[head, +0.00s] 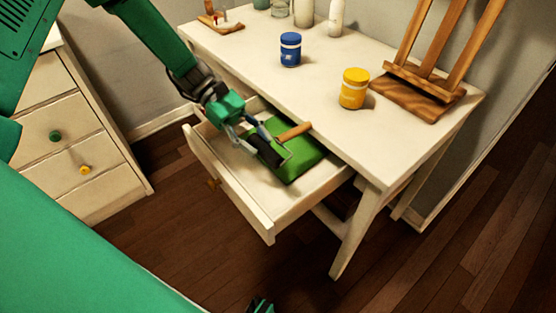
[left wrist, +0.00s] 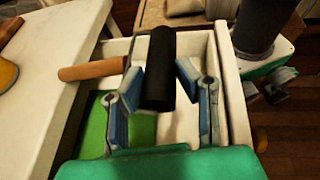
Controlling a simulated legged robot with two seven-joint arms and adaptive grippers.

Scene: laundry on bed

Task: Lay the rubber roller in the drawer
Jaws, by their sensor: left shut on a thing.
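The rubber roller (head: 268,154) has a black cylinder and a wooden handle. My left gripper (head: 256,139) is shut on it and holds it over the open drawer (head: 228,192). In the left wrist view, the black roller (left wrist: 160,72) lies between the blue-padded fingers of my left gripper (left wrist: 158,85), and its handle points left across the drawer's side. A green, flat, block-like thing lies in the drawer below. I cannot tell whether the roller touches it.
The drawer is pulled out of a white desk (head: 330,130). On the desktop stand a blue jar (head: 291,50), a yellow jar (head: 354,88) and a wooden easel (head: 425,85). A white drawer cabinet (head: 90,135) stands at the left. Bare drawer floor shows beside the green thing.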

